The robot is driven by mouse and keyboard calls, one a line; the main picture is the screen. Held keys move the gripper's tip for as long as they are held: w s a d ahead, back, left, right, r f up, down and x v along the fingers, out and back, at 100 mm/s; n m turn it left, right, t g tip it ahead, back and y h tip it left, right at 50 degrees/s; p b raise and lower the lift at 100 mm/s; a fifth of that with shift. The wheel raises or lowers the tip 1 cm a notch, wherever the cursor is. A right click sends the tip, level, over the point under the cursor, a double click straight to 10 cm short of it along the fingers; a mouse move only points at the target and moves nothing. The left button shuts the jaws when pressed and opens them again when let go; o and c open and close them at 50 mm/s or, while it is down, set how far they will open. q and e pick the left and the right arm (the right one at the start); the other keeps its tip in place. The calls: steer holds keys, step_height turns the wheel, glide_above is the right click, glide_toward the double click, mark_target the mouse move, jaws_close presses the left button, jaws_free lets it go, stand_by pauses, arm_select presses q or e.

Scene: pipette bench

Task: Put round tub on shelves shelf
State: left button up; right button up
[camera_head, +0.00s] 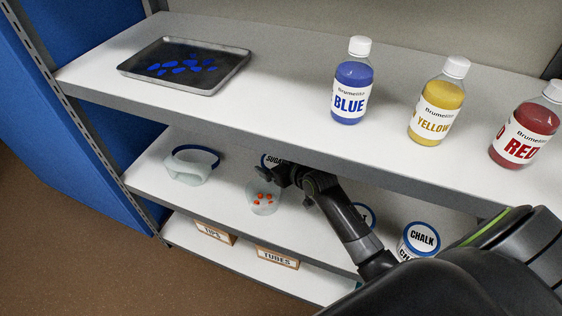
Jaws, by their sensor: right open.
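A small clear round tub (263,207) with several orange bits in it is on the middle shelf (228,190) of the shelves, below the upper board. My right gripper (266,177) is at the tub's upper edge, open, with its arm reaching in from the lower right. I cannot tell whether the fingers touch the tub. My left gripper is not in view.
The upper shelf (280,85) holds a metal tray (213,85) with blue pieces and blue, yellow and red bottles (352,82). A white goggle-like item (190,168) lies left of the tub. A CHALK jar (418,241) stands right. Labelled boxes (277,257) are below.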

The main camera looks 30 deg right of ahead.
steer(key=shift+d+r, duration=0.1)
steer(key=shift+r, duration=0.25)
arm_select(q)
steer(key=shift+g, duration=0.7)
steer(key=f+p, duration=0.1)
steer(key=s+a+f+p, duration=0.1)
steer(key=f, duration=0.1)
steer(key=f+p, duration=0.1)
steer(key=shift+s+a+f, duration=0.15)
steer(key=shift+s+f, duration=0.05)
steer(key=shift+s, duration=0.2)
arm_select(e)
steer(key=v, duration=1.2)
steer(key=shift+s+f, duration=0.15)
steer(key=shift+s, duration=0.05)
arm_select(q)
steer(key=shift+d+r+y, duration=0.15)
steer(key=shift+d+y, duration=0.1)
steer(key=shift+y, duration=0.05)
